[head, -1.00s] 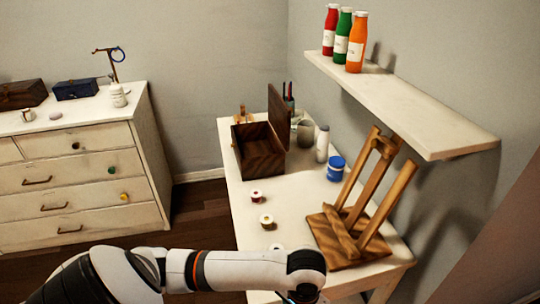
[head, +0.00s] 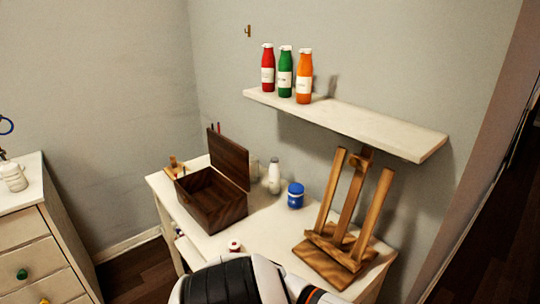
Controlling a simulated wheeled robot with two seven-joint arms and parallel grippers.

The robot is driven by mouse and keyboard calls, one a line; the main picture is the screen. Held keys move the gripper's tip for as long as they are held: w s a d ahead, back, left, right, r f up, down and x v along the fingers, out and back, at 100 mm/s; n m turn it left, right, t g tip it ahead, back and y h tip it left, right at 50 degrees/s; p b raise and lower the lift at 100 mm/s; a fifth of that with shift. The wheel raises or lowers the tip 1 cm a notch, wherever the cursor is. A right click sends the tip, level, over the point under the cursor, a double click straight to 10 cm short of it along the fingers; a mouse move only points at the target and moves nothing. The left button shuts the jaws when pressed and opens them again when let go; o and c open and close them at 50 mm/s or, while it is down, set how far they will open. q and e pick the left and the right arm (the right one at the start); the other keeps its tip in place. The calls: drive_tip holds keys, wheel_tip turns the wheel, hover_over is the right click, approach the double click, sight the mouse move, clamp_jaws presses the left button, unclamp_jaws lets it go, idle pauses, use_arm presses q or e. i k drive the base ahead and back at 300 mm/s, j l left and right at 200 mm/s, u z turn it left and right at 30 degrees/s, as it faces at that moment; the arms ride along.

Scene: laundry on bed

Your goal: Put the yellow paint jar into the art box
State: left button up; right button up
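The art box (head: 222,217) is a dark wooden box with its lid raised, on the white desk at the back left. A small white paint jar with a red top (head: 234,246) stands on the desk in front of the box. No yellow paint jar shows now; my arm covers the desk surface nearer to me. That arm crosses the bottom of the head view. Neither gripper is in the picture, so I cannot see their fingers.
A wooden easel (head: 342,225) stands on the right of the white desk (head: 262,236). A blue jar (head: 295,196) and a white bottle (head: 274,178) stand behind. A shelf (head: 370,131) above holds red, green and orange bottles (head: 285,75). A dresser (head: 35,240) is at the left.

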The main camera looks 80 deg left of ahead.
sight(204, 199)
drive_tip(key=k+j+z, duration=0.2)
drive_tip(key=z, duration=0.2)
drive_tip(key=k+j+z, duration=0.1)
drive_tip(key=k+z, duration=0.5)
drive_tip(key=z, duration=0.2)
drive_tip(key=k+j+u, duration=0.25)
drive_tip(key=k, duration=0.15)
drive_tip(key=k+j+u, duration=0.25)
drive_tip(key=k, duration=0.15)
